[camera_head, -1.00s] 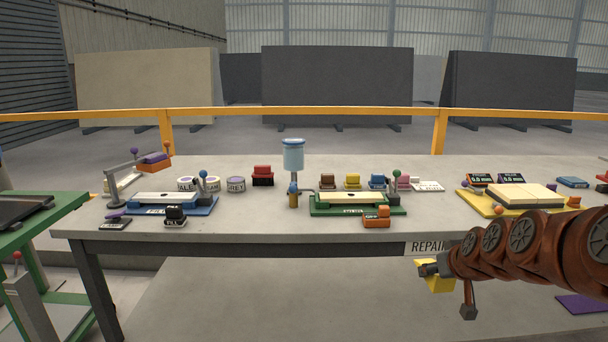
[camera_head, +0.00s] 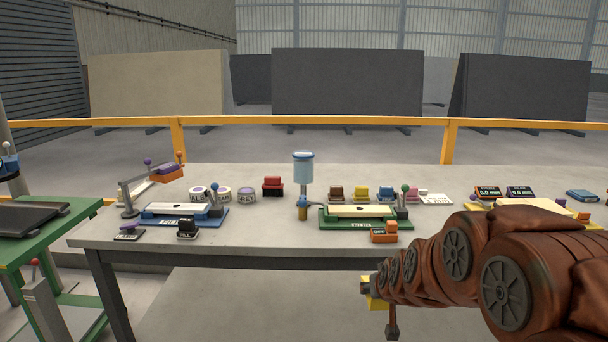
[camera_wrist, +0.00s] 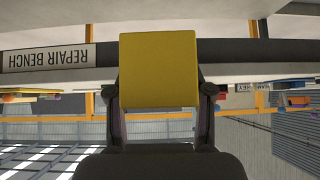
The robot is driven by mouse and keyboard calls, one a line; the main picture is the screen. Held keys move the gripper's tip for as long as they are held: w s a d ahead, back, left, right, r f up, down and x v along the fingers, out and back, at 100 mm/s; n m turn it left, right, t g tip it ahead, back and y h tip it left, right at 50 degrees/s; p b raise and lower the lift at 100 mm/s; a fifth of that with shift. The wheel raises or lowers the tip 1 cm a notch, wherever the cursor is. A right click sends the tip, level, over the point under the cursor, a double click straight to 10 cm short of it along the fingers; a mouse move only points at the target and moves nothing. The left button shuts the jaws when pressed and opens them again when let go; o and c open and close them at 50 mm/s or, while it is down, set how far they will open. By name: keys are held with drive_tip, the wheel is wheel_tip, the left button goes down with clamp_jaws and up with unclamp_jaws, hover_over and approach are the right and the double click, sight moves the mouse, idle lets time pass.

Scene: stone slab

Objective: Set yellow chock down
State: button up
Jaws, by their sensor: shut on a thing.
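The yellow chock (camera_wrist: 158,70) is held between the two fingers of my gripper (camera_wrist: 160,100) in the wrist view, which shows the scene upside down. In the head view the yellow chock (camera_head: 376,303) shows only in part, at the end of my brown arm. My gripper (camera_head: 368,288) is shut on it, in front of the bench's front edge and below the top. The grey repair bench (camera_head: 270,239) stands beyond it. My arm hides the bench's right front and much of the yellow tray.
A green fixture (camera_head: 345,223), an orange block (camera_head: 384,233) and a black block (camera_head: 187,229) sit near the bench's front. A blue fixture (camera_head: 160,220) is at left. Bare top lies between the fixtures. A green stand (camera_head: 20,251) is at far left.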

drive_tip(key=r+p, duration=0.3)
drive_tip(key=w+r+p, duration=0.1)
drive_tip(key=r+p, duration=0.2)
drive_tip(key=p, duration=0.1)
drive_tip(key=shift+w, duration=0.1)
drive_tip(key=p, duration=0.1)
drive_tip(key=r+p, duration=0.1)
drive_tip(key=p, duration=0.1)
drive_tip(key=shift+w+d+r, duration=0.2)
drive_tip(key=shift+r, duration=0.1)
drive_tip(key=shift+s, duration=0.1)
